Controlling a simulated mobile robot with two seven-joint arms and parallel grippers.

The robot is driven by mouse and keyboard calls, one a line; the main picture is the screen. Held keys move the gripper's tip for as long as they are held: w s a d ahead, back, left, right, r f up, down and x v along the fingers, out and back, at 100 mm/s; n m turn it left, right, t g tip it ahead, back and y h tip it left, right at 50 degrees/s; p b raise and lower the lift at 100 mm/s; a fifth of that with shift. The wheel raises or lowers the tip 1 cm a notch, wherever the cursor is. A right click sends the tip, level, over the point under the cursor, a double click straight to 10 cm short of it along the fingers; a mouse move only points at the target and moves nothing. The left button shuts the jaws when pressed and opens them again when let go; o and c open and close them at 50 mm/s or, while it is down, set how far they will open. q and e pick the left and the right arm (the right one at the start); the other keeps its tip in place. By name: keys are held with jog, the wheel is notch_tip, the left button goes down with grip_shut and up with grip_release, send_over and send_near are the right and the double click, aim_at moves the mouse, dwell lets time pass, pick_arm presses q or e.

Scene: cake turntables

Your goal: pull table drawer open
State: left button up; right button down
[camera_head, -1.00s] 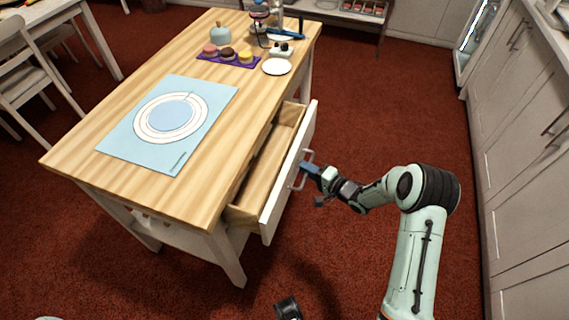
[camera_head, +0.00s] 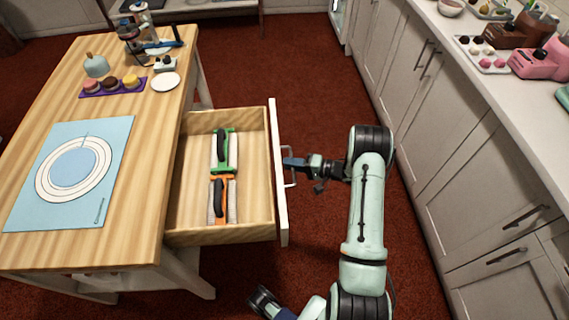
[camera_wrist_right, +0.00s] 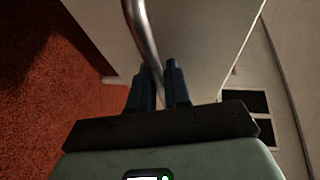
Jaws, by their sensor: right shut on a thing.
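The wooden table (camera_head: 140,90) has its drawer (camera_head: 255,190) pulled well out toward the right in the head view. The drawer has a white front (camera_head: 278,215) with a metal handle (camera_head: 291,180). My right gripper (camera_head: 288,162) is at this handle, with its fingers shut on it. In the right wrist view, the curved metal bar of the handle (camera_wrist_right: 143,35) runs down between the two dark fingertips (camera_wrist_right: 158,80). My left gripper (camera_head: 263,300) shows in part at the bottom edge of the head view, away from the drawer, and its jaws are unclear.
In the drawer lie a green tool (camera_head: 223,152) and an orange tool (camera_head: 222,200), both with dark handles. A blue mat (camera_head: 110,140), a purple tray of cakes (camera_head: 110,92) and a white plate (camera_head: 165,82) are on the tabletop. White cabinets (camera_head: 420,130) stand right of my arm.

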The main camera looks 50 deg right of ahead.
jog(key=c, duration=1.4)
grip_release()
jog(key=shift+c, duration=0.2)
jog(key=shift+s, duration=0.1)
jog(key=v, duration=1.3)
jog(key=shift+p, duration=0.35)
